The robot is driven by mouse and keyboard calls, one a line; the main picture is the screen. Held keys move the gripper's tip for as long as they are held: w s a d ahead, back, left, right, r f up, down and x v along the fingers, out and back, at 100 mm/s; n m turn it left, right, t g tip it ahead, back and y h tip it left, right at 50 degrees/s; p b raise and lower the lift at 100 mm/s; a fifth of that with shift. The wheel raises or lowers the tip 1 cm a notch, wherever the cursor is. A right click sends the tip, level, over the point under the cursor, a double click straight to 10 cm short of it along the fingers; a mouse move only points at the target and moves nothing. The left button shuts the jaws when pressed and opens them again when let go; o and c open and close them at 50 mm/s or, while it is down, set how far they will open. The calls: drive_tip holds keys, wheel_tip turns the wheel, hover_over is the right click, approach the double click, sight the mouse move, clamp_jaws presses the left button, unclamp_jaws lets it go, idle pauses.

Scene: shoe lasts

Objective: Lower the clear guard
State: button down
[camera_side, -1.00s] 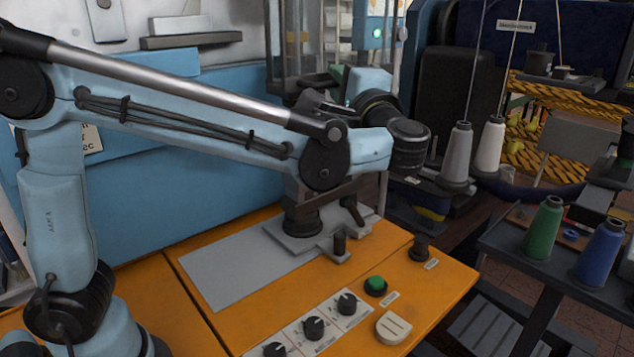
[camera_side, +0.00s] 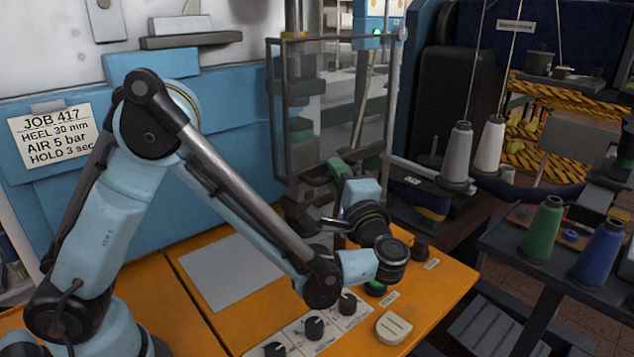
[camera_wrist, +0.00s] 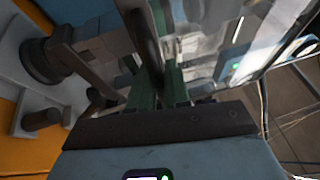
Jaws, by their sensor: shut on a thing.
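The clear guard (camera_side: 335,100) is a see-through panel in a dark frame, standing in front of the machine's column at the back of the orange bench. Its lower edge is low, just above the fixture area. My gripper (camera_side: 338,172) is at this lower edge, with green fingers. In the wrist view my gripper (camera_wrist: 158,85) has its two green fingers closed around a dark upright bar, apparently the guard's handle. The clear guard (camera_wrist: 225,45) fills the upper right there. The exact contact is partly hidden by my wrist.
The orange bench (camera_side: 440,290) carries a green button (camera_side: 375,288), several black knobs (camera_side: 314,328) and a pale pad (camera_side: 393,328). A job card (camera_side: 55,135) hangs on the blue panel. Thread cones (camera_side: 545,228) stand on a side table at right.

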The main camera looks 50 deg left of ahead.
drive_tip(key=shift+f, duration=1.75)
drive_tip(key=c, duration=1.2)
unclamp_jaws()
drive_tip(key=shift+o, duration=0.2)
drive_tip(key=v, duration=1.2)
drive_tip(key=shift+r, duration=0.1)
